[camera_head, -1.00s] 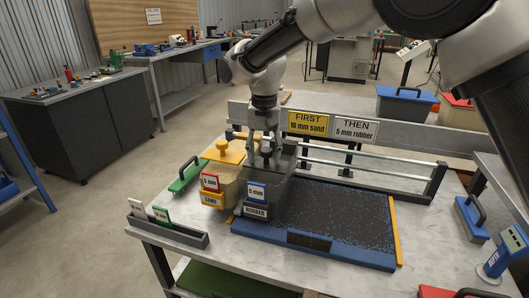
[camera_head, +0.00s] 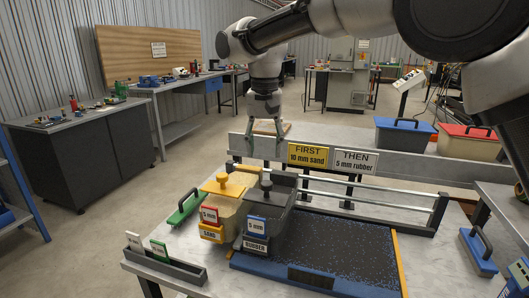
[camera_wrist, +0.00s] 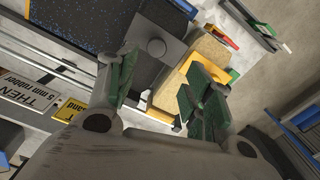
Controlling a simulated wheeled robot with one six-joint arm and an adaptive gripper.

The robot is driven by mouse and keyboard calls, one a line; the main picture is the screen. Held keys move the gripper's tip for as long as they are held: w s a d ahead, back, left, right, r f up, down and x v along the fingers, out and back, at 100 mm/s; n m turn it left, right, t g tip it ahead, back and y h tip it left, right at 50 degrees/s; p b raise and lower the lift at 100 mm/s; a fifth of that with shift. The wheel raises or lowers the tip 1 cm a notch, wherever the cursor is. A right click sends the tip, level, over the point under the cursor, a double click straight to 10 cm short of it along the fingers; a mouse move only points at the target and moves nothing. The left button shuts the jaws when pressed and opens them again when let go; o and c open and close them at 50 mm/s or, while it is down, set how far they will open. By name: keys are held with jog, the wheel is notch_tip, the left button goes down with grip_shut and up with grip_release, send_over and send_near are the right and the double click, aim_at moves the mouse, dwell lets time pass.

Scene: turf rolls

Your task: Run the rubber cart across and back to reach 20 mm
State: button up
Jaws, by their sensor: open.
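The dark grey rubber cart (camera_head: 282,214), with a black knob and a blue "5 mm" tag (camera_head: 256,225), stands at the left end of the blue-framed turf tray (camera_head: 345,250). The sand cart (camera_head: 222,208), with a yellow knob and a red "5 mm" tag, stands beside it on the left. The tray bed is dark with blue specks. My gripper (camera_head: 266,148) is open and empty, above and behind the rubber cart's knob. In the wrist view, my gripper (camera_wrist: 160,95) has its green-padded fingers spread, with the rubber cart's knob (camera_wrist: 156,47) beyond them.
Signs behind the tray read "FIRST 10 mm sand" (camera_head: 307,155) and "THEN 5 mm rubber" (camera_head: 355,161). Rails (camera_head: 370,190) run along the back.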

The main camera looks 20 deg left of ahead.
jog(key=shift+f, duration=0.15)
send_over(266, 182)
notch_tip(266, 182, down, 4)
jog(key=shift+d+f, duration=0.1)
jog(key=shift+d, duration=0.05)
notch_tip(266, 182, down, 8)
jog(key=shift+r, duration=0.15)
jog(key=shift+c, duration=0.2)
grip_shut()
